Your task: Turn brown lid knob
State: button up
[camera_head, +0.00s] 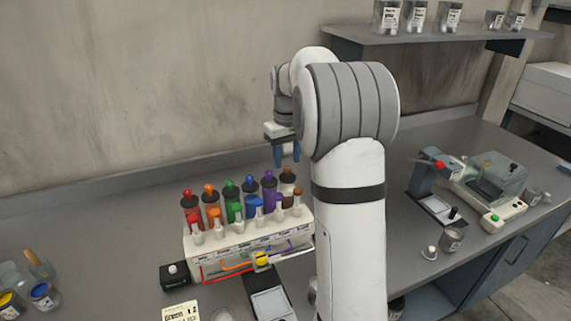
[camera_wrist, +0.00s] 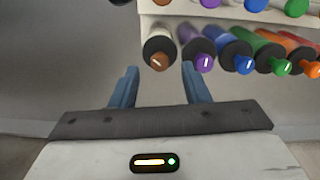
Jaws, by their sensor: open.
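The brown lid knob (camera_head: 288,169) tops the dark lid of the rightmost canister in a row of colored ones. It also shows in the wrist view (camera_wrist: 160,62), on a black lid (camera_wrist: 160,46). My gripper (camera_head: 288,160) is open, with its blue fingers pointing down just above this knob. In the wrist view my gripper (camera_wrist: 160,68) has one fingertip to each side of the knob, with gaps on both sides. Nothing is between the fingers except the view of the knob. I cannot tell the exact height gap.
The purple knob (camera_wrist: 205,63) sits close by my right finger in the wrist view. The white dispenser (camera_head: 225,245) carries small colored taps in front. A wall shelf (camera_head: 420,37) with cans is at the upper right.

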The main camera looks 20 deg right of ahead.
aim_at(287, 168)
jog(key=shift+r, duration=2.65)
